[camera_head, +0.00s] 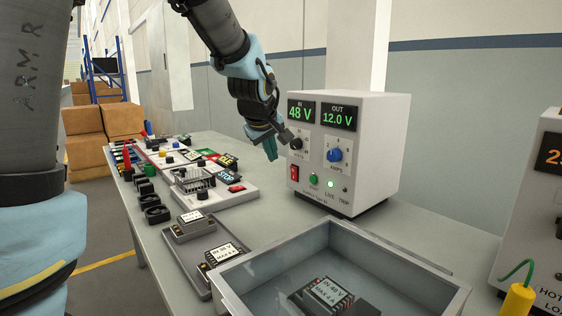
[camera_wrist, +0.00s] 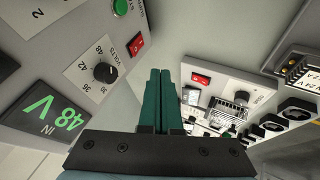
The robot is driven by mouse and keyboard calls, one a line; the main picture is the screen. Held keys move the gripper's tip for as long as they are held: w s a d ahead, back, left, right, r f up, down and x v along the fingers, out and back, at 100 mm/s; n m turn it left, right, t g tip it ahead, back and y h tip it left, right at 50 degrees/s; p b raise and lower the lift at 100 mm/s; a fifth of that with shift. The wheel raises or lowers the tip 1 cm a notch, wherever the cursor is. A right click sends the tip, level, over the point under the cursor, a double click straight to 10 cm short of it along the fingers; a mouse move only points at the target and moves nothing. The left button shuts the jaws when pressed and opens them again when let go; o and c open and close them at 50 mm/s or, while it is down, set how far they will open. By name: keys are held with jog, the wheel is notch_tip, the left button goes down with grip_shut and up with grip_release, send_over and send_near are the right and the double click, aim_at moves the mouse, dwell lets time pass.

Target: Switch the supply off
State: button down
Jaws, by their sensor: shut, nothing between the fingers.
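The supply (camera_head: 374,150) is a pale grey box on the bench, its displays reading IN 48 V and OUT 12.0 V. The red switch also shows in the wrist view (camera_wrist: 136,44), near the black volts knob (camera_wrist: 105,72). My gripper (camera_head: 272,152) is shut and empty, its green fingers left of the supply's front, above the switch's height. In the wrist view the fingers (camera_wrist: 161,80) are together, apart from the switch.
An open grey bin (camera_head: 440,285) with a labelled module (camera_head: 322,296) stands in front of the supply. A tray (camera_head: 202,262) with modules and a panel with switches (camera_head: 212,190) lie left. Another grey unit (camera_head: 540,205) stands at right.

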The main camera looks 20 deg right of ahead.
aim_at(291, 175)
jog(key=w+d+f+p, duration=0.3)
jog(key=w+d+f, duration=0.3)
jog(key=d, duration=0.1)
jog(key=shift+f, duration=0.4)
jog(key=shift+d, duration=0.1)
jog(key=shift+d+r+y+p, duration=0.25)
jog(key=shift+d+y+p, duration=0.05)
jog(key=shift+p, duration=0.65)
jog(key=shift+w+f+y, duration=0.1)
jog(key=shift+f+y, duration=0.1)
jog(key=shift+y, duration=0.1)
jog(key=shift+r, duration=0.1)
